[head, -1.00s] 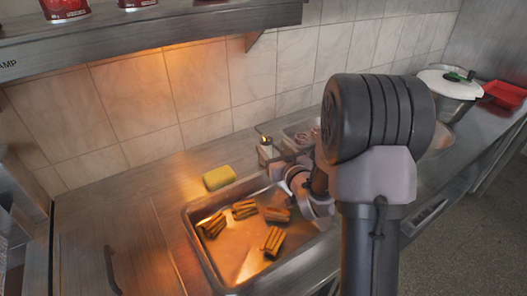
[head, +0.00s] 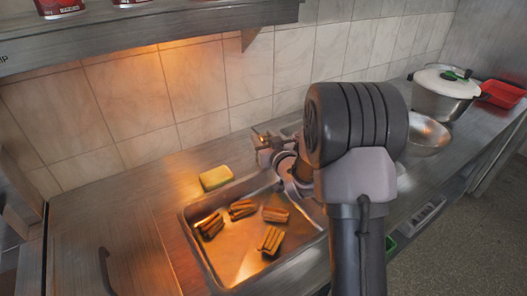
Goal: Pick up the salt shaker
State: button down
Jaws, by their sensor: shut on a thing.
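The salt shaker (head: 262,139) is small, with a dark top, and sits near the tiled wall behind the metal tray. My gripper (head: 266,150) is shut on it. The fingers and wrist cover most of the shaker, so only its upper part shows. I cannot tell for sure whether its base is clear of the counter.
A metal tray (head: 194,236) with several browned pieces lies in front of my gripper. A yellow sponge (head: 215,178) lies to the left. A metal bowl (head: 430,137), a lidded pot (head: 440,103) and a red tray (head: 503,94) stand right. A shelf (head: 150,37) overhangs the back left.

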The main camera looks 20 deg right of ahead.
jog(key=shift+r, duration=0.1)
notch_tip(320, 180, up, 10)
jog(key=p, duration=0.4)
jog(key=c, duration=1.4)
grip_release()
grip_shut()
